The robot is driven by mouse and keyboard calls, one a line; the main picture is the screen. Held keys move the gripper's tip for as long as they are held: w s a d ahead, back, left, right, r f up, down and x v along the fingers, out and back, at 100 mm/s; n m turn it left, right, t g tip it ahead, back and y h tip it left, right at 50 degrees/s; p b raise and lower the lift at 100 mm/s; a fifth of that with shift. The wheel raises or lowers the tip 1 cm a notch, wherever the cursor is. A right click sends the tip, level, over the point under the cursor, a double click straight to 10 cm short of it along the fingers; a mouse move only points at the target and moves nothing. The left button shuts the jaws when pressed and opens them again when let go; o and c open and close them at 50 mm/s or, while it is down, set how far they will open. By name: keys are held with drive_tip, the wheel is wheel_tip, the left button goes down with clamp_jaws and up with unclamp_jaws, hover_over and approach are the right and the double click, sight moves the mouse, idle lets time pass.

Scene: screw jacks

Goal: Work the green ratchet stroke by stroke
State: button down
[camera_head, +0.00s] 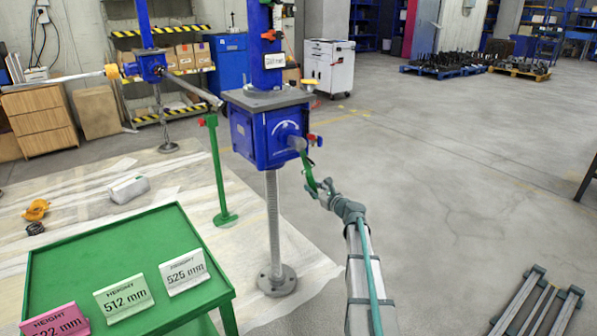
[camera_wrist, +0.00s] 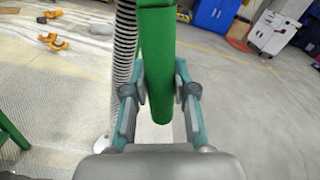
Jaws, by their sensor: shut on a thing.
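The blue screw jack box (camera_head: 250,140) stands on a threaded screw (camera_head: 273,215) with a round foot on the floor. The green ratchet handle (camera_head: 309,174) slants down and right from the grey stub on the box's front. My gripper (camera_head: 324,188) is at the handle's lower end, reaching from the lower right. In the wrist view the green handle (camera_wrist: 157,50) runs down between the fingers of my gripper (camera_wrist: 159,95), which is shut on it. The striped screw (camera_wrist: 125,45) stands just left of the handle there.
A green table (camera_head: 105,260) at front left bears pink, green and white height cards. A second blue jack (camera_head: 150,65) stands at the back left. The floor to the right is mostly clear.

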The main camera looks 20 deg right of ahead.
drive_tip(key=shift+r, duration=0.2)
drive_tip(key=d, duration=0.1)
drive_tip(key=d+r+n+b, duration=0.1)
drive_tip(key=w+d+n+b, duration=0.1)
drive_tip(key=shift+d+r, duration=0.35)
drive_tip(key=shift+a, duration=0.1)
